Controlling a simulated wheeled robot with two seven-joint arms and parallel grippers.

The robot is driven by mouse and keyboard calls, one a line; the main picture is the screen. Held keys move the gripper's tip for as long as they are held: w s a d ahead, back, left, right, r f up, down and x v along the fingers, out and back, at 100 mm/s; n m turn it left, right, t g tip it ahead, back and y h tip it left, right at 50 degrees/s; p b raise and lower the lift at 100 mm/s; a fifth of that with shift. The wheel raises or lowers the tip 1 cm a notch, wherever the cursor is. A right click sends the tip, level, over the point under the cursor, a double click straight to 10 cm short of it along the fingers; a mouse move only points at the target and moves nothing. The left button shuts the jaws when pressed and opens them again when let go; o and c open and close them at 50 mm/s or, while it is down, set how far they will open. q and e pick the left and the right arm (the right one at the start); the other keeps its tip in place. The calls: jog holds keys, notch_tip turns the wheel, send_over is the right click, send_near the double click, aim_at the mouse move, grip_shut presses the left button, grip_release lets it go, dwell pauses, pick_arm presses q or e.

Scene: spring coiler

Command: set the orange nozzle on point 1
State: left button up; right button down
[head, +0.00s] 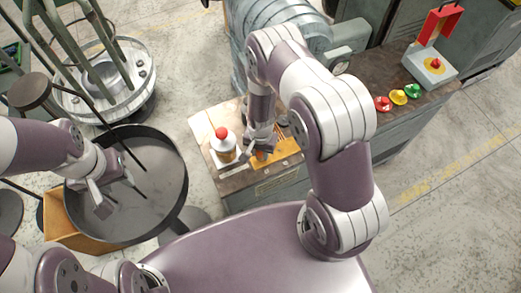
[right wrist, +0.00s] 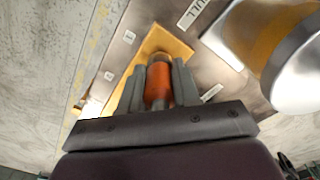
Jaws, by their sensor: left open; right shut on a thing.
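The orange nozzle (right wrist: 159,84) is between the fingers of my right gripper (right wrist: 158,88) in the right wrist view. The gripper is shut on it, over or at a yellow plate (right wrist: 162,42); I cannot tell whether the nozzle touches the plate. In the head view the nozzle (head: 262,155) shows small below my right gripper (head: 260,148), at the yellow plate (head: 287,148). Small white number tags (right wrist: 129,37) lie beside the plate; their digits are too small to read surely. My left gripper (head: 116,192) is open and empty over a round dark pan.
A red-topped container (head: 222,139) stands close left of the right gripper. A tag reading "FULL" (right wrist: 188,14) lies near it. Red, yellow and green buttons (head: 398,97) and a red-framed switch box (head: 430,65) are at the bench's right. The dark pan (head: 165,160) stands left.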

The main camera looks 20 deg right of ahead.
jog(key=shift+f, duration=0.3)
jog(key=c, duration=0.7)
grip_release()
jog(key=shift+c, duration=0.2)
notch_tip(320, 180, up, 13)
jog(key=shift+f+b, duration=0.2)
jog(key=shift+b, duration=0.85)
notch_tip(320, 180, up, 13)
jog(key=p, duration=1.1)
